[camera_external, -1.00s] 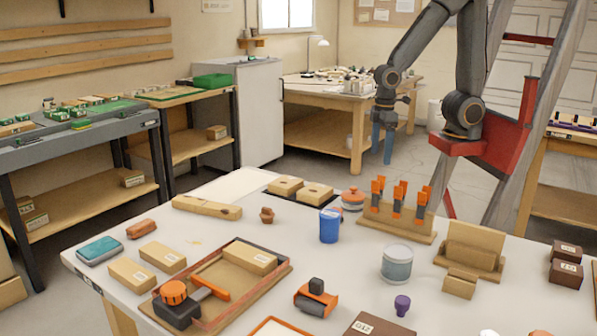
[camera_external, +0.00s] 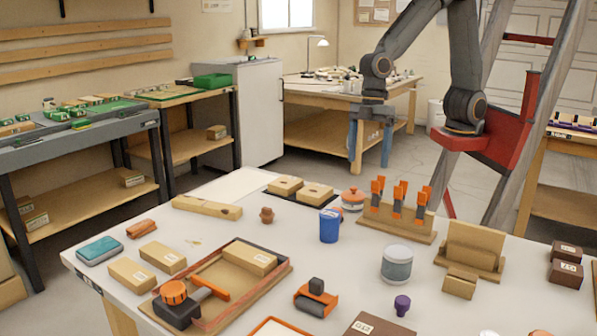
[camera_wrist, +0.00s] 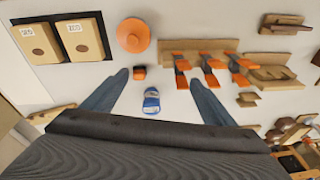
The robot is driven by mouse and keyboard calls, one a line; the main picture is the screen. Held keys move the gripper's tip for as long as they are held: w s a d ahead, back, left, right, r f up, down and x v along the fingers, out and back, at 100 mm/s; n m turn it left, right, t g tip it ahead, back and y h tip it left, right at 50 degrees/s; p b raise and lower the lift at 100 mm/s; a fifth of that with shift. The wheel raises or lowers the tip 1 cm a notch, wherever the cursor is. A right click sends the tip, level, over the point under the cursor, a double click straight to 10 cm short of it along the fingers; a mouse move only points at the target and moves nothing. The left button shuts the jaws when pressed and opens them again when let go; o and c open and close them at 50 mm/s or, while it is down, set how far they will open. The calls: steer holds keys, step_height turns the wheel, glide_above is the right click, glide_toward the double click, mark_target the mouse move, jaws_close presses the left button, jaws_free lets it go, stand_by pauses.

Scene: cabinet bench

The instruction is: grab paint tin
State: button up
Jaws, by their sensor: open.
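A blue can (camera_external: 329,226) with a pale label stands upright near the middle of the white table. A grey lidded tin (camera_external: 397,264) stands upright to its right and nearer the camera; I cannot tell for certain which of the two is the paint tin. My gripper (camera_external: 371,150) is open and empty, with its fingers pointing down, above and beyond the table's far side. In the wrist view the blue can (camera_wrist: 151,101) shows between the spread fingers of my gripper (camera_wrist: 160,78), apart from both. The grey tin is not seen in the wrist view.
Orange clamps in a wooden rack (camera_external: 397,218) stand right of the blue can. A round orange-lidded pot (camera_external: 353,199) and a tray with two wooden blocks (camera_external: 300,189) lie behind it. An orange-and-black tool (camera_external: 316,298) lies in front. Bare tabletop surrounds the blue can.

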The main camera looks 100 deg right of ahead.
steer(key=w+a+n+y, duration=0.1)
steer(key=w+a+n, duration=0.25)
steer(key=a, duration=0.95)
steer(key=n+y+p, duration=0.2)
steer(key=n, duration=0.3)
glide_toward(399, 250)
steer(key=f, duration=0.1)
steer(key=a+f, duration=0.1)
steer(key=shift+f+h, duration=0.3)
steer(key=shift+f, duration=0.1)
steer(key=shift+x, duration=1.05)
steer(key=shift+p+x, duration=1.1)
steer(key=shift+x, duration=1.8)
steer(key=shift+w+a+r, duration=0.1)
steer(key=shift+m, duration=0.25)
steer(key=c, duration=1.4)
